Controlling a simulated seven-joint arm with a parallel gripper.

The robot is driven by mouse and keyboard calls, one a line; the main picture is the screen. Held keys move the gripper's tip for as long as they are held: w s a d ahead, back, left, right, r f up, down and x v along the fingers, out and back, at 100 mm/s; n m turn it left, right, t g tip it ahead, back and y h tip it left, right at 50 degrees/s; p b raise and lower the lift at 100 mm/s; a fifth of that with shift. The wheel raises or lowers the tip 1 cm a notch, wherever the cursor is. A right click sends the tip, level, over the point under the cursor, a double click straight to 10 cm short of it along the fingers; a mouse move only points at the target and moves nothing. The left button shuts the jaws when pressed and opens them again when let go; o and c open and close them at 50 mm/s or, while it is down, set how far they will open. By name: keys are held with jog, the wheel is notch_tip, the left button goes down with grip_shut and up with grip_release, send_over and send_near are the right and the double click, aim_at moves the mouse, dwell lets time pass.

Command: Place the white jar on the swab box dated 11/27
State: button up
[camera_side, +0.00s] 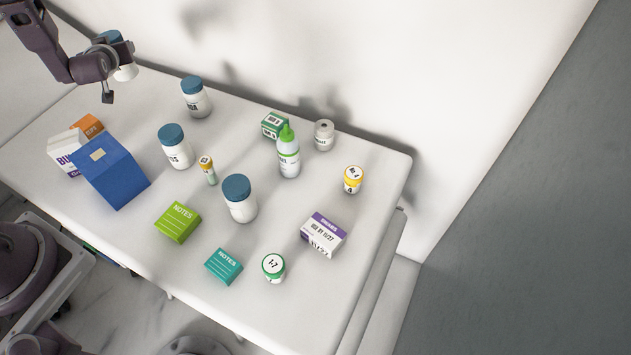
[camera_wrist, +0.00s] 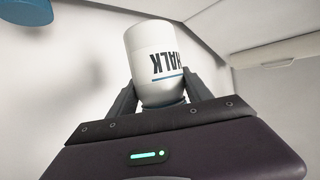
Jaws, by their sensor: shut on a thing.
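The white jar (camera_wrist: 152,50), with lettering that reads "HALK" in the part that shows, is between the fingers of my gripper (camera_wrist: 160,92) in the wrist view. The gripper is shut on it. In the side view my gripper (camera_side: 113,80) is at the top left, with the white jar (camera_side: 127,71) partly hidden by it. The white and purple swab box (camera_side: 323,236), printed "USE BY 11/27", lies at the right part of the table, far from my gripper. Its top is bare.
Blue-lidded jars (camera_side: 240,200), a green-capped bottle (camera_side: 288,158), a green box (camera_side: 273,124) and a small white container (camera_side: 324,136) stand mid-table. A blue box (camera_side: 112,178) is left.

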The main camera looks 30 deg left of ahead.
notch_tip(320, 180, up, 8)
jog(key=shift+r, duration=0.1)
jog(key=w+d+f+m+t+h, duration=0.1)
jog(key=w+d+m+t+h, duration=0.15)
jog(key=d, duration=0.65)
jog(key=w+d+m+t+h, duration=0.1)
jog(key=w+d+m+h, duration=0.15)
jog(key=d, duration=0.65)
jog(key=m+g+h, duration=0.3)
jog(key=m+h, duration=1)
jog(key=h, duration=0.2)
send_over(324, 231)
notch_tip(324, 231, down, 20)
jog(key=shift+f, duration=0.2)
jog(key=shift+f, duration=0.15)
jog(key=o, duration=1.4)
